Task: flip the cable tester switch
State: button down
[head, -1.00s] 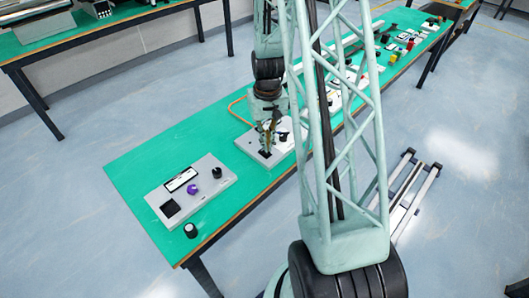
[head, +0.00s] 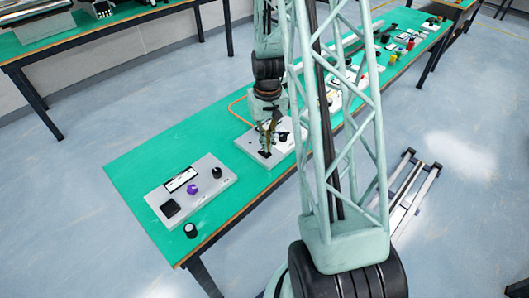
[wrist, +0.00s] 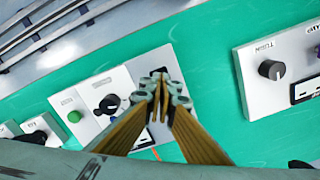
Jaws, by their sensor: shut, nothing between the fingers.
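My gripper (head: 266,146) is over a white device box (head: 246,145) on the green bench. Its fingers are shut with nothing between them. In the wrist view the fingertips (wrist: 161,82) are over the right part of the white panel (wrist: 122,78). A small dark part (wrist: 160,70) shows just past the tips; I cannot tell whether it is the switch or whether the tips touch it. The panel also has a black knob (wrist: 108,104) and a green button (wrist: 74,117). The panel area under the fingers is hidden.
A second white box (head: 211,199) with a purple knob (head: 193,188) stands nearer the bench's left end, beside a small black cylinder (head: 190,230). More devices crowd the bench's far end. Green bench surface (wrist: 205,88) is free between the two boxes.

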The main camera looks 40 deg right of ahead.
jog(key=shift+f+b, duration=0.8)
jog(key=shift+f, duration=0.35)
dwell(1.4)
jog(key=shift+r, duration=0.2)
jog(key=shift+r+p, duration=1.85)
jog(key=shift+r, duration=1.5)
